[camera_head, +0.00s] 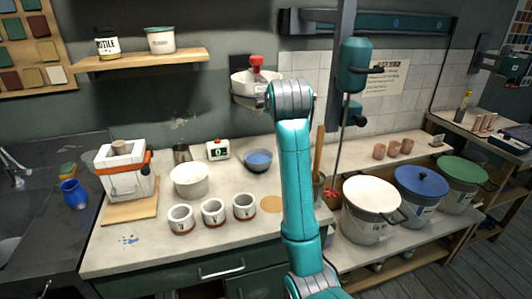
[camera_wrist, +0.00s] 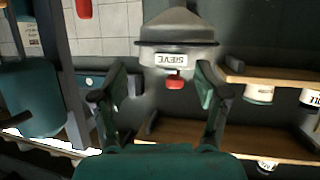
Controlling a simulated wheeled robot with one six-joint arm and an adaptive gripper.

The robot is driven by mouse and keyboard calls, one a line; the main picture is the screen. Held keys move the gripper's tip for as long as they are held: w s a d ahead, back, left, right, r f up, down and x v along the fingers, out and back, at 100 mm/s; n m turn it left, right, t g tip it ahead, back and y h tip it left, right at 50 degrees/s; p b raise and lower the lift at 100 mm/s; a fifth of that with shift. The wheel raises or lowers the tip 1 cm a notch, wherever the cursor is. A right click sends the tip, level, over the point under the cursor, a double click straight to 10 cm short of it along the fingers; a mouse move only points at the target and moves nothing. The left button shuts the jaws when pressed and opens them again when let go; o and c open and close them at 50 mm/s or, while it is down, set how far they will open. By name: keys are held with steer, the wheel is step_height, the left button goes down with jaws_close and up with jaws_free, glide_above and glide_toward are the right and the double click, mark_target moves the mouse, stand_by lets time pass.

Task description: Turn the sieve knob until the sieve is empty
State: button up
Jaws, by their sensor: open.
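The sieve (camera_head: 246,80) is a pale round vessel mounted on the back wall, with a red knob (camera_head: 256,62) on top. My arm partly covers it in the head view. In the wrist view, which is upside down, the sieve (camera_wrist: 178,32) shows a grey cone-like underside and a "SIEVE" label. The red knob (camera_wrist: 175,83) shows beside the label. My gripper (camera_wrist: 160,78) is open, with its fingers spread to either side in the picture and the knob between their lines of sight. No contact is visible. The sieve's inside is hidden.
A wall shelf (camera_head: 140,60) with two pots is left of the sieve. A teal mixer (camera_head: 355,68) on a post stands to its right. On the worktop (camera_head: 150,255) are a blue bowl (camera_head: 258,160), a white bowl (camera_head: 189,180) and three cups.

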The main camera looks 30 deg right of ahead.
steer(key=s+a+f+n, duration=0.1)
steer(key=a+f, duration=0.2)
steer(key=f, duration=1.1)
steer(key=shift+a+y, duration=0.4)
steer(key=shift+s, duration=0.1)
